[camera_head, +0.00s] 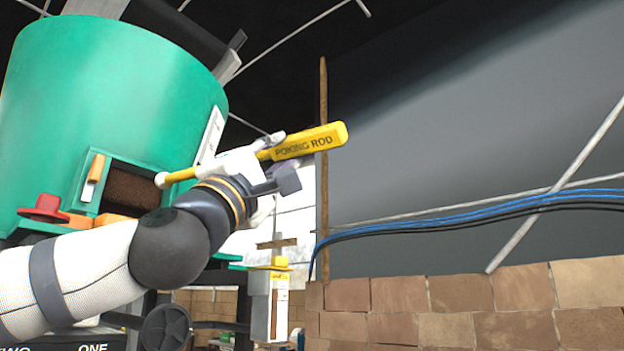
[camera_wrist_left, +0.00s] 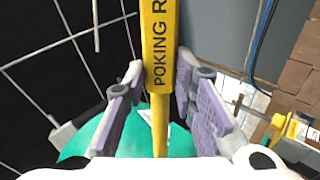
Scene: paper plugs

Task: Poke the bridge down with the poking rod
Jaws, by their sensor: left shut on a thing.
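The poking rod (camera_head: 310,141) has a thick yellow handle lettered POKING ROD, a thin yellow shaft and a pale tip. My left gripper (camera_head: 260,165) is shut on it; in the left wrist view the rod (camera_wrist_left: 158,50) runs between the fingers (camera_wrist_left: 159,85). The rod slopes down to the left, its tip at the right edge of the opening in the green hopper (camera_head: 110,75). I cannot tell whether the tip is inside or in front. Brown packed material (camera_head: 128,188), likely the bridge, shows in the opening. My right gripper is not in view.
An orange-brown handle (camera_head: 96,168) stands beside the opening, and a dark red knob (camera_head: 44,208) sits lower left. Blue cables (camera_head: 450,212) cross above a brick wall (camera_head: 450,310) at right. A grey box with a yellow top (camera_head: 268,298) is below the gripper.

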